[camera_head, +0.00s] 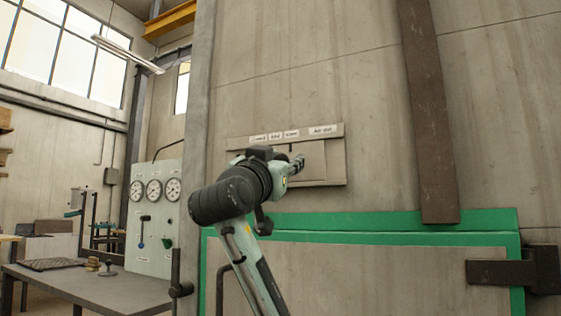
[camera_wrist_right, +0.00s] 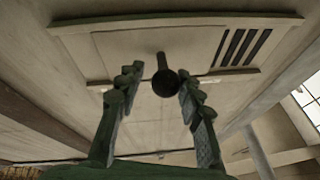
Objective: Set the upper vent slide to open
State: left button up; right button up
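The upper vent slide (camera_head: 318,160) is a flat grey plate in a frame (camera_head: 338,131) on the concrete wall, with white labels along its top rail. The wrist view shows the slide plate (camera_wrist_right: 130,48) with a round dark knob (camera_wrist_right: 166,84) on a stem, and several dark vent slots (camera_wrist_right: 240,47) uncovered beside it. My right gripper (camera_head: 297,163) is at the slide. In the wrist view its two fingers (camera_wrist_right: 160,82) are apart, one on each side of the knob, with gaps visible. My arm hides the slide's left part in the head view. My left gripper is not in view.
A green-framed door (camera_head: 370,222) is below the vent, with a dark hinge (camera_head: 510,273) at right. A brown vertical beam (camera_head: 428,110) stands right of the vent. A gauge panel (camera_head: 154,215) and a dark table (camera_head: 90,287) are at left.

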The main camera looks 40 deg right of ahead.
jog(key=shift+o, duration=0.7)
jog(key=shift+a, duration=0.2)
jog(key=v, duration=1.1)
jog(key=shift+s+a+f, duration=0.2)
jog(key=shift+s, duration=0.05)
